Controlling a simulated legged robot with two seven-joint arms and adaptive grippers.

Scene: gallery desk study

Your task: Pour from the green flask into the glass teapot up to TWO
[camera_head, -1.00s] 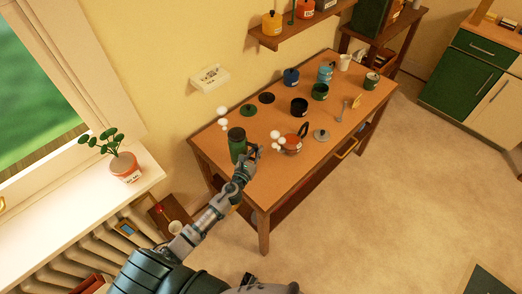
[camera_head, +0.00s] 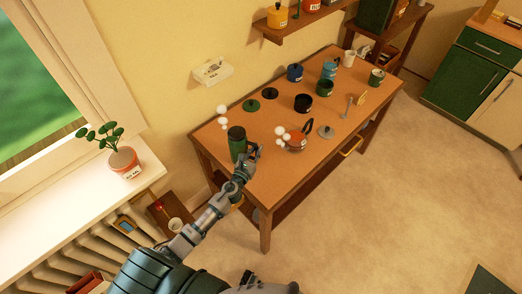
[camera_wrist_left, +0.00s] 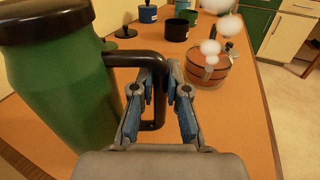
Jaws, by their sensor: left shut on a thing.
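The green flask (camera_head: 237,148) with a dark cap is upright at the near left end of the desk. It fills the left of the left wrist view (camera_wrist_left: 62,105). My left gripper (camera_head: 253,153) is shut on the flask's black handle, which shows between the fingers (camera_wrist_left: 160,88) in the wrist view. I cannot tell whether the flask's base touches the desk. The glass teapot (camera_head: 297,143) with reddish contents stands to the flask's right, apart from it; it also shows in the wrist view (camera_wrist_left: 207,72). White puffs partly cover it, and its level marks are unreadable. My right gripper is out of view.
A grey lid (camera_head: 326,132) lies right of the teapot. Dark pots (camera_head: 303,104), a blue pot (camera_head: 295,72), cups and dark discs stand behind on the wooden desk (camera_head: 277,185). A wall shelf (camera_head: 300,23) hangs above. The desk's front right part is fairly clear.

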